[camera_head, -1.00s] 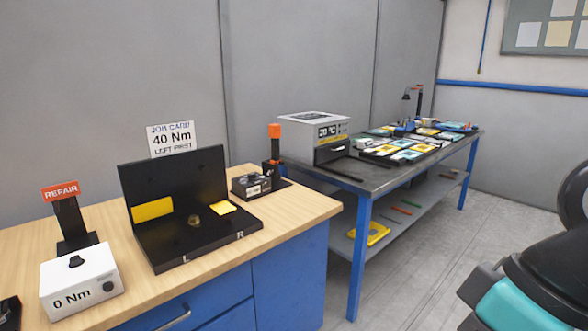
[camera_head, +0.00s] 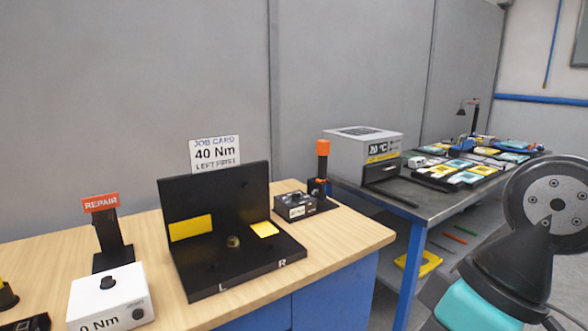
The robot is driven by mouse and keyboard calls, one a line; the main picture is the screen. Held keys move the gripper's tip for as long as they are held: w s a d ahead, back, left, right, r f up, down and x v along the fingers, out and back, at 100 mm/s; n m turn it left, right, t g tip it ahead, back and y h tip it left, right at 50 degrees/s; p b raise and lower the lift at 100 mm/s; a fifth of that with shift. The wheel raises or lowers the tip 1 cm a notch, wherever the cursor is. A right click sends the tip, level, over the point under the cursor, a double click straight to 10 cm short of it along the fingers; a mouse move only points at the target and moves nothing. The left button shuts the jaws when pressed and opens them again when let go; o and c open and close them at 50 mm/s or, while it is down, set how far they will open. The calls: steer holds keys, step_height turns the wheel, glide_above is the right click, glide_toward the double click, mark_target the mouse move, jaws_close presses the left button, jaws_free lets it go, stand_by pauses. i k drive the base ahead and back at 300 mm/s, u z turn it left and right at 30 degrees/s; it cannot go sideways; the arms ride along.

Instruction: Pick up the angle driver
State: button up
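An upright tool with an orange top (camera_head: 322,157) stands in a black holder at the back right of the wooden bench (camera_head: 345,236). It looks like the angle driver, though its head is hidden or too small to tell. My gripper is not in view. A black and teal part of my arm shows at the right edge, well apart from the tool.
A black fixture (camera_head: 215,275) with yellow pads stands mid-bench under a 40 Nm job card (camera_head: 215,154). A small black device (camera_head: 296,206) sits beside the tool. A white torque box (camera_head: 110,298) and REPAIR stand (camera_head: 113,240) are left. A metal table (camera_head: 425,212) stands behind right.

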mark_target(323, 146)
steer(key=z, duration=1.3)
steer(key=i, duration=2.4)
steer(key=u, duration=2.9)
steer(key=i, duration=0.3)
steer(key=z, duration=0.05)
